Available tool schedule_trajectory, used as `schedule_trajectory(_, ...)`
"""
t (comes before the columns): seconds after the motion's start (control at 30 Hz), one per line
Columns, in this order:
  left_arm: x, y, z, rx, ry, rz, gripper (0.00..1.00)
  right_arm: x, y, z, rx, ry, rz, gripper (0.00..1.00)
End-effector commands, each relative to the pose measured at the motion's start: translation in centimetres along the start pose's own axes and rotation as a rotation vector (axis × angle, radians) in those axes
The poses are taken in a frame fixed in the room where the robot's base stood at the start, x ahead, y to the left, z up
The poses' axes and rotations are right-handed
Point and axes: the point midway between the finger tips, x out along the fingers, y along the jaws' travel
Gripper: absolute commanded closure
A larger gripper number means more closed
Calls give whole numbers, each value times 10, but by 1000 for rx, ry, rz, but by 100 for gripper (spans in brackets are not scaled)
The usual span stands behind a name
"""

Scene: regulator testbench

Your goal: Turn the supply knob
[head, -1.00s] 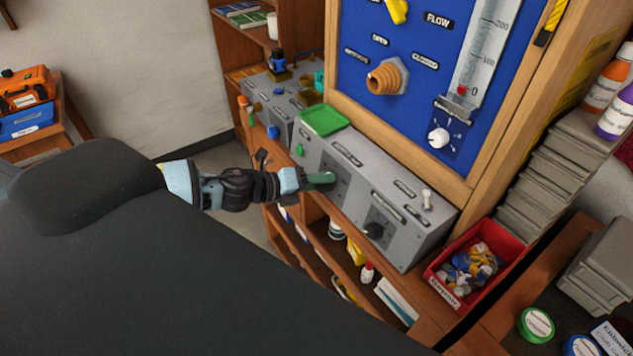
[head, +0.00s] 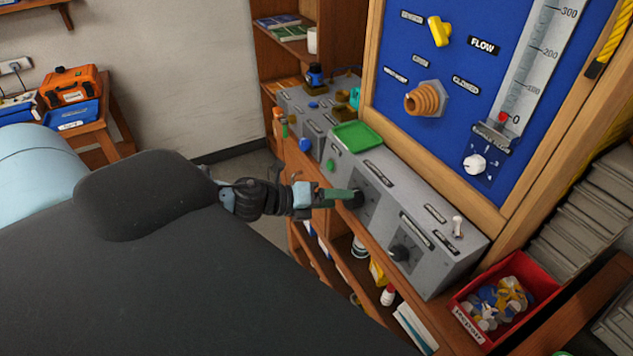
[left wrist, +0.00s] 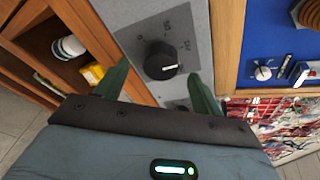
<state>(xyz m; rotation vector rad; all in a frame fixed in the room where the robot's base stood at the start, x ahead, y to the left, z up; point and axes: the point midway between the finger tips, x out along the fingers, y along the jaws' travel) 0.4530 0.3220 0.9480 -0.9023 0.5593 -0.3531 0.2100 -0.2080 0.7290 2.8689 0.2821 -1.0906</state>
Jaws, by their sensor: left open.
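A grey control box (head: 440,235) stands on the wooden shelf below the blue panel. Two black knobs show on its front face: one (head: 357,201) at my left gripper and another (head: 399,253) farther right. Their labels are too small to read, so I cannot tell which is marked supply. My left gripper (head: 346,196) has its green fingers at the first knob. In the left wrist view the fingers (left wrist: 159,72) are apart, with the round black knob (left wrist: 160,61) between and just beyond them; a gap shows on each side. My right gripper is out of view.
A red bin (head: 465,312) of small parts stands right of the box. A green tray (head: 357,136) sits on the box's left end, and a toggle switch (head: 458,226) on its right. The blue panel (head: 400,50) rises behind. Bottles and packs fill the shelf below.

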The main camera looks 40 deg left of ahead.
Motion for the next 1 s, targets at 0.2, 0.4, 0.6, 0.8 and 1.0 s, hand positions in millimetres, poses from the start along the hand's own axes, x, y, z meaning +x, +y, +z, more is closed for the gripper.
schedule_trajectory(0.2, -18, 0, -1, 0, 2, 1, 32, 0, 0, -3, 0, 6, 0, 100)
schedule_trajectory(0.4, -32, 0, 0, -1, 1, 0, 32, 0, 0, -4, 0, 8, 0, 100)
schedule_trajectory(0.6, -42, -1, 0, 1, 1, -2, 32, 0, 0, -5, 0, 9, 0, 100)
schedule_trajectory(0.8, -46, -1, 1, 2, 0, -2, 32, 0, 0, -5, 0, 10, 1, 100)
schedule_trajectory(1.0, -46, -1, 1, 2, 0, -2, 32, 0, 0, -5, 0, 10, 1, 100)
